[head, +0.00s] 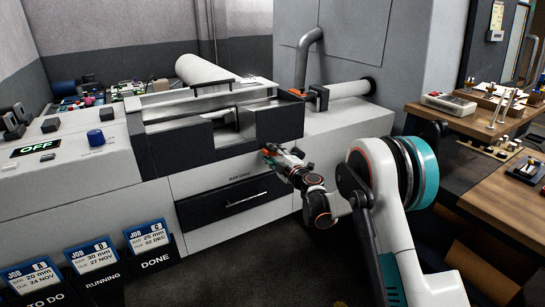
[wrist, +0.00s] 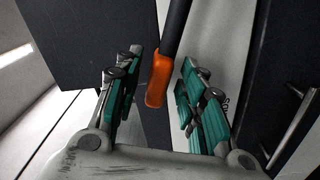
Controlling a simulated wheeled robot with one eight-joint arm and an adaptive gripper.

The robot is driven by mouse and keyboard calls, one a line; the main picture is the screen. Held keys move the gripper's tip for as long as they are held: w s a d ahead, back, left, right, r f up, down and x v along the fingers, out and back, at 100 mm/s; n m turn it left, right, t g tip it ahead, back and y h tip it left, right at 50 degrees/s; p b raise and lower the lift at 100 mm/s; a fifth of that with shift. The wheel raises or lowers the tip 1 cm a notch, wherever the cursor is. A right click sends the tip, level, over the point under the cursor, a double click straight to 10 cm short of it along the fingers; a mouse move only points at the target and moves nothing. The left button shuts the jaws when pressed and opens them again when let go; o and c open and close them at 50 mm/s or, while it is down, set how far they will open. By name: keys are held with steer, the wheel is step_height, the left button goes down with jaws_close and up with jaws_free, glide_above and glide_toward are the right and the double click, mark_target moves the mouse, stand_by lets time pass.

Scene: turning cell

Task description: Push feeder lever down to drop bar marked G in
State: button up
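A black lever with an orange end (wrist: 158,82) shows in the wrist view, between the two teal finger pads of my gripper (wrist: 160,78). Gaps show on both sides of it, so the fingers are apart; I cannot tell whether the lever is level with the pads or beyond them. In the head view my gripper (head: 276,158) is at the front of the machine, just below the right end of its dark trough front (head: 278,124), with a bit of orange by the fingertips. I cannot make out a bar marked G.
Job cards (head: 150,238) stand at the front left. A wooden bench (head: 490,195) is on the right.

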steer(key=shift+w+a, duration=0.1)
steer(key=shift+c, duration=0.6)
jaws_close()
